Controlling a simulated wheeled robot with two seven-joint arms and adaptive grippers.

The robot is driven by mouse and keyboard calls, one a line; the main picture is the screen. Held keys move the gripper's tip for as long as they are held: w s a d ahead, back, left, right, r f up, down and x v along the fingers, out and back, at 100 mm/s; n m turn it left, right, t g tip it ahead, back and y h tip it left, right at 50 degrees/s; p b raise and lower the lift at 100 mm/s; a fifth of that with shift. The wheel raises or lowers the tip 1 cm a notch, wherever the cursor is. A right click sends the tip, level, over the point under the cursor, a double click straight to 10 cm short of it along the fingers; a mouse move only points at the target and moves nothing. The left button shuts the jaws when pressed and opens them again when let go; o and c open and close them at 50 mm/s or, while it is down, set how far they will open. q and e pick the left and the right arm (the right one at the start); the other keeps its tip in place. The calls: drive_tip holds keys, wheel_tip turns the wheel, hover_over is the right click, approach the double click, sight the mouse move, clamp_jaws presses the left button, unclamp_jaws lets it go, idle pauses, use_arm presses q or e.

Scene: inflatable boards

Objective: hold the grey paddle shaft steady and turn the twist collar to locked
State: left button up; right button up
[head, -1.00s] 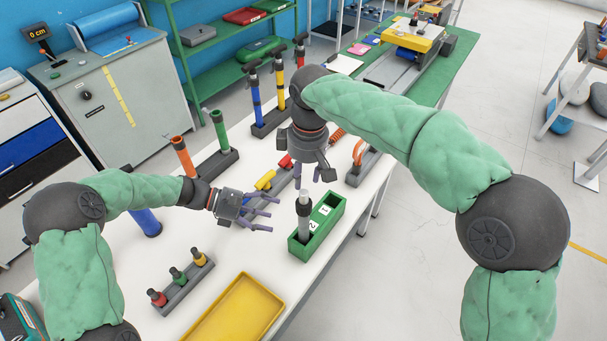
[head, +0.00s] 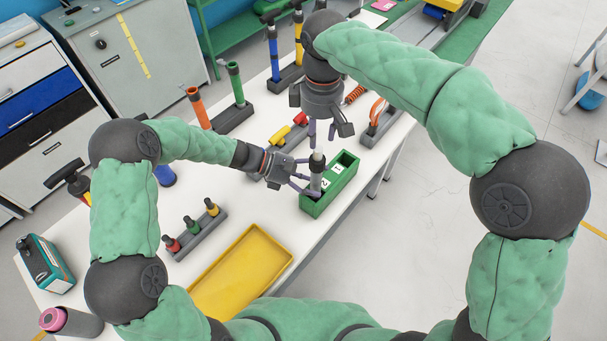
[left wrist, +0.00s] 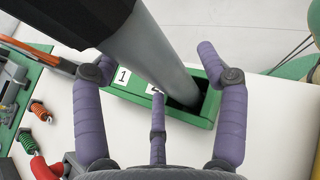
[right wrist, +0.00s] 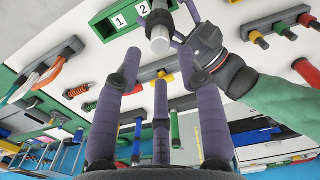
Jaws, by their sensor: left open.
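The grey paddle shaft (head: 317,157) stands upright in the slot marked 2 of a green block (head: 345,177). A dark collar (left wrist: 85,18) is around it near its top; any marks on it are too small or hidden to read. My left gripper (head: 303,184) is open, its fingers spread at the shaft's side below the collar; the shaft (left wrist: 165,65) runs between them in the left wrist view, contact unclear. My right gripper (head: 322,132) points down, open, just above the shaft's top; the light end (right wrist: 160,40) shows beyond its fingers in the right wrist view.
A yellow tray (head: 240,275) lies at the table's front. A rack with red, green and yellow pieces (head: 196,232) is left of it. Upright orange and green tubes (head: 236,85) and blue and yellow pumps (head: 273,55) stand behind. The block's other slot looks empty.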

sight(318, 160)
use_arm(q)
drive_tip(key=shift+d+f, duration=0.15)
drive_tip(key=shift+d, duration=0.1)
drive_tip(key=c, duration=1.3)
drive_tip(key=shift+c, duration=0.2)
use_arm(e)
drive_tip(key=o, duration=0.5)
drive_tip(key=shift+c, duration=0.2)
drive_tip(key=shift+o, duration=0.2)
drive_tip(key=n, duration=0.3)
drive_tip(key=r+n, duration=0.1)
drive_tip(key=n, duration=0.3)
drive_tip(key=shift+r, duration=0.15)
drive_tip(key=shift+s+f, duration=0.1)
drive_tip(key=shift+f, duration=0.4)
wheel_tip(318, 160, down, 11)
drive_tip(key=c, duration=1.2)
